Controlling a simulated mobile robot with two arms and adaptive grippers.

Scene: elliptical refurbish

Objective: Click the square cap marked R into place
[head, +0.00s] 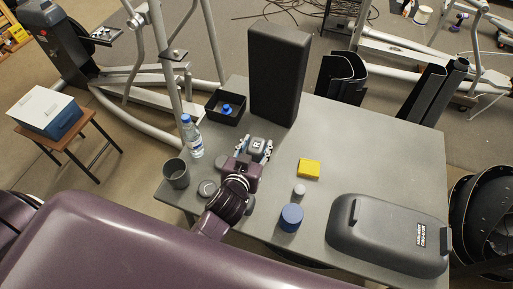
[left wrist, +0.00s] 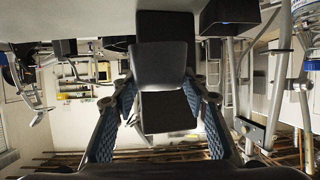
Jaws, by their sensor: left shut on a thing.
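The dark grey square cap (head: 258,144) has a light face marked R. It is between the fingers of my left gripper (head: 254,147), which is shut on it above the grey table (head: 345,125). In the left wrist view the cap (left wrist: 160,65) shows as a dark block between the two blue-padded fingers of the gripper (left wrist: 161,90). I cannot tell the cap's exact height above the table. I cannot make out a seat for the cap. My right gripper is not in view.
A tall black block (head: 279,75) and a black tray (head: 214,112) stand behind. A bottle (head: 192,140) and a grey cup (head: 176,173) are left. A yellow block (head: 309,168), blue cylinder (head: 291,217) and large grey cover (head: 385,230) are right. The table's middle right is clear.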

